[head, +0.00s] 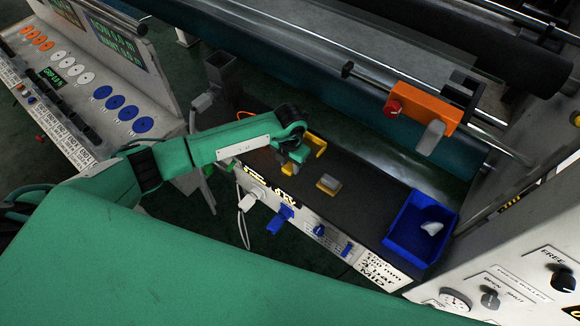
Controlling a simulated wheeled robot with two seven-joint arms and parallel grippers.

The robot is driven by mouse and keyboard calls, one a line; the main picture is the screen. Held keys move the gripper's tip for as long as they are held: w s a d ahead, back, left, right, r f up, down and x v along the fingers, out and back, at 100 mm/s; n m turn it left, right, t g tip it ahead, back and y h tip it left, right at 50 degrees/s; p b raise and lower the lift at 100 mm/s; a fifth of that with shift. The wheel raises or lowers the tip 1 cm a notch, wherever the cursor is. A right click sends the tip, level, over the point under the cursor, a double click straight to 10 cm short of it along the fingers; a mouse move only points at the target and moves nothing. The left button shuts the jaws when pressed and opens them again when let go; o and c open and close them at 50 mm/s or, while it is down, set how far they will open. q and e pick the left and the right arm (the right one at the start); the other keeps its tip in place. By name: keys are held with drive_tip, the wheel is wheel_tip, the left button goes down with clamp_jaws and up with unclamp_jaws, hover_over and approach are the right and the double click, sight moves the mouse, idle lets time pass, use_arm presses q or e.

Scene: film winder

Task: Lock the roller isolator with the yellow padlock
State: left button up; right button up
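My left gripper (304,157) reaches in from the left over the dark bench top (364,190). Its two yellow fingers are spread apart, with no held thing visible between them. A small block with a grey top and yellow edge (328,185) lies on the bench just right of and below the fingers, apart from them. It may be the yellow padlock, but its shackle cannot be made out. I cannot tell which control is the roller isolator. My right gripper is not in view.
A blue bin (410,242) holding a white item stands at the bench's right end. An orange box (427,112) with a red knob and grey lever hangs by the rollers. Blue and white fittings (280,219) stick out from the bench front. A sloped console (98,82) stands left.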

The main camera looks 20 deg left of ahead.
sight(290, 166)
use_arm(q)
drive_tip(key=shift+r, duration=0.1)
drive_tip(key=shift+r+b, duration=3.05)
drive_tip(key=shift+r, duration=6.9)
drive_tip(key=o, duration=0.5)
drive_tip(key=shift+c, duration=0.2)
drive_tip(key=c, duration=0.5)
drive_tip(key=shift+f, duration=0.1)
